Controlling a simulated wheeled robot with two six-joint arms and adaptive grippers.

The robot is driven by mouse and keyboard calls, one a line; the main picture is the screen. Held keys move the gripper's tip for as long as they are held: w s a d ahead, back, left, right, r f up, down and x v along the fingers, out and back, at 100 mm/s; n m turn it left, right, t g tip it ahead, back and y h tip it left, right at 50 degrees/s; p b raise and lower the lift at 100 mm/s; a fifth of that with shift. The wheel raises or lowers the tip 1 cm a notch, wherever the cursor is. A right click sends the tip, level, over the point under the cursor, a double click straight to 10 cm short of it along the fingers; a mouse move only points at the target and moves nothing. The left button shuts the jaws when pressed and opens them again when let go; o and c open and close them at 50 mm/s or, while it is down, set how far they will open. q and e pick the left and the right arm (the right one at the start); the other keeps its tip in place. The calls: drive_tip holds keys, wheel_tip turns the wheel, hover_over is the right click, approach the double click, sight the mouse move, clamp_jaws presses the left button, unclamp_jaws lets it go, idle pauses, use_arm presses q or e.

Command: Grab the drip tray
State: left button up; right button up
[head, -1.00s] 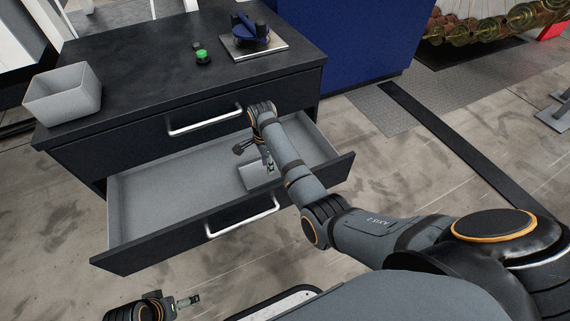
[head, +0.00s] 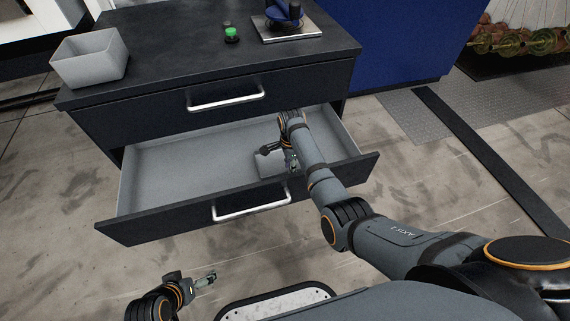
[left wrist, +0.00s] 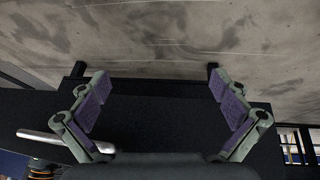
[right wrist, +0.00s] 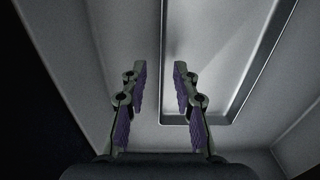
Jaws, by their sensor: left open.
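The drip tray, a shallow grey rectangular tray with a raised rim, lies in the right part of the open lower drawer (head: 165,177). In the head view only a bit of the tray (head: 268,167) shows beside my arm; its rim and floor fill the upper right of the right wrist view (right wrist: 228,70). My right gripper (head: 292,166) is inside the drawer, open and empty. In the right wrist view its fingers (right wrist: 160,70) appear on either side of the tray's left rim; contact is unclear. My left gripper (head: 207,279) is open and empty, in front of the drawer.
The black cabinet has a closed upper drawer (head: 160,114) above the open one. On its top stand a grey bin (head: 90,62), a green button (head: 231,33) and a plate with a blue device (head: 287,29). The floor in front is clear.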

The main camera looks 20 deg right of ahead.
wheel_tip(320, 180, down, 2)
use_arm(q)
drive_tip(key=w+r+t, duration=0.3)
drive_tip(key=w, duration=0.2)
drive_tip(key=shift+w+a, duration=0.2)
drive_tip(key=shift+w, duration=0.2)
use_arm(e)
clamp_jaws()
use_arm(q)
drive_tip(key=shift+r, duration=0.1)
